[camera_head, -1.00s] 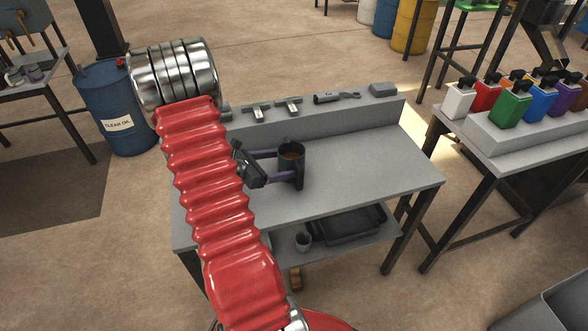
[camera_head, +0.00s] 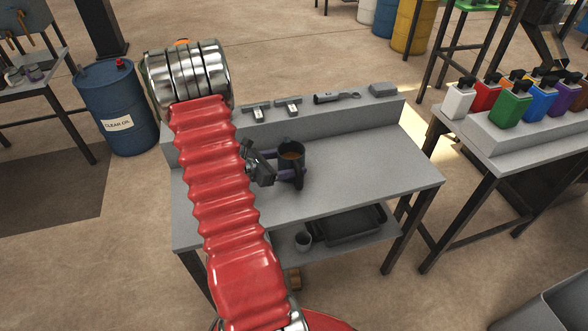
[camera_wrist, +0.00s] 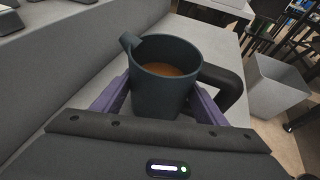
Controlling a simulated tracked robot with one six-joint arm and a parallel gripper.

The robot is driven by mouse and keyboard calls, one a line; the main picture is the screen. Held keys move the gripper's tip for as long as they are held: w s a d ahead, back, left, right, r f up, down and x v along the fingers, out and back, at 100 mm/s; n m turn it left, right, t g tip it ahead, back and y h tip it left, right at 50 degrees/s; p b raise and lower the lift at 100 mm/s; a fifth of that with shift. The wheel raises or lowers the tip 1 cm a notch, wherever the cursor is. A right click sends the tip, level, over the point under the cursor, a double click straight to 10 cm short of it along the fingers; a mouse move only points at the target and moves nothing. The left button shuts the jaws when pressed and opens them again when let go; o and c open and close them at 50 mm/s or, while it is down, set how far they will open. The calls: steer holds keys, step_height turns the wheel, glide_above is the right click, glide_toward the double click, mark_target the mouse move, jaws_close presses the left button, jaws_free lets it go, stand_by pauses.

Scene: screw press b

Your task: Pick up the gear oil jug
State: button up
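The gear oil jug is a dark grey jug (camera_head: 291,160) with a spout, a black handle and amber-brown liquid inside. It stands upright on the grey workbench (camera_head: 370,170). In the wrist view the jug (camera_wrist: 160,80) is at the centre, its spout to the left and its handle to the right. My gripper (camera_head: 286,168) comes in from the left in the head view. In the wrist view the purple fingers of my gripper (camera_wrist: 162,92) are apart, one on each side of the jug. Whether they touch its wall is hard to tell.
A raised ledge (camera_head: 330,117) with several metal tools runs along the bench's back. Coloured bottles (camera_head: 511,110) stand on another bench at right. The bench is clear right of the jug.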

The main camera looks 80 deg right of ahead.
steer(key=c, duration=0.9)
steer(key=shift+o, duration=0.2)
steer(key=shift+r, duration=0.2)
step_height(320, 180, up, 10)
steer(key=shift+f, duration=0.25)
stand_by(0.5)
stand_by(0.7)
